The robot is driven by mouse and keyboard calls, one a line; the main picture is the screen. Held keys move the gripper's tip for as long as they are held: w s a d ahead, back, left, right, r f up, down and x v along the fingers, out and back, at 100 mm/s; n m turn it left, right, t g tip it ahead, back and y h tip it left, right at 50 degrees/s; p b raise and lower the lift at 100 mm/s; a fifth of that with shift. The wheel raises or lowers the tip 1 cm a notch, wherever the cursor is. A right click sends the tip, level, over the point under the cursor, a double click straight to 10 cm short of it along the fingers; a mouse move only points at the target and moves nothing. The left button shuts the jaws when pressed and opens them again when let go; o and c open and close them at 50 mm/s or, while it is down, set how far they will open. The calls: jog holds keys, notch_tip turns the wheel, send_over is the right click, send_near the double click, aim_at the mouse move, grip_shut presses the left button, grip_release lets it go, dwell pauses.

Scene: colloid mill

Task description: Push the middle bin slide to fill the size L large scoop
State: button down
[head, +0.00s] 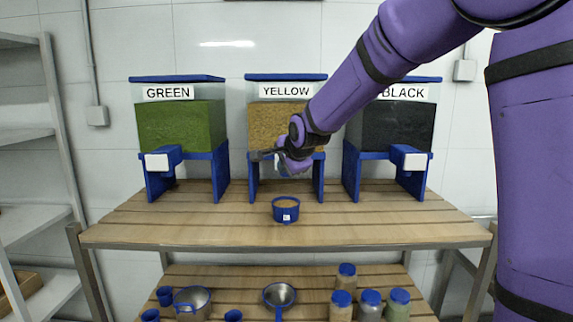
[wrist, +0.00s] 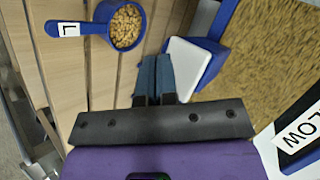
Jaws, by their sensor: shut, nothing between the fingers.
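The yellow bin (head: 287,120), labelled YELLOW, is the middle one and holds tan grains. Its blue slide with a white front plate (wrist: 190,65) shows in the wrist view; in the head view my gripper mostly hides it. The blue scoop (head: 286,211) stands on the table in front of the bin. In the wrist view the scoop (wrist: 126,27) has an L label on its handle and tan grains in its cup. My gripper (head: 258,156) is shut and empty in front of the bin. In the wrist view its fingertips (wrist: 153,62) are beside the white plate; I cannot tell if they touch.
The green bin (head: 180,125) stands to the left and the black bin (head: 392,125) to the right, each with a white-fronted slide. The wooden table (head: 180,232) is clear around the scoop.

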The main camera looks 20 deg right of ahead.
jog(key=shift+w, duration=0.1)
dwell(0.5)
jog(key=shift+w+d, duration=0.15)
jog(key=shift+w, duration=0.15)
jog(key=shift+w+d, duration=0.3)
jog(key=shift+w, duration=0.6)
dwell(1.3)
dwell(0.3)
jog(key=shift+s+a, duration=0.25)
jog(key=shift+s, duration=0.4)
jog(key=shift+s+a, duration=0.2)
jog(key=shift+s, duration=0.45)
jog(key=s, duration=0.1)
jog(key=s+a, duration=0.1)
jog(key=s, duration=0.2)
jog(key=shift+s+a, duration=0.25)
jog(key=shift+s, duration=0.15)
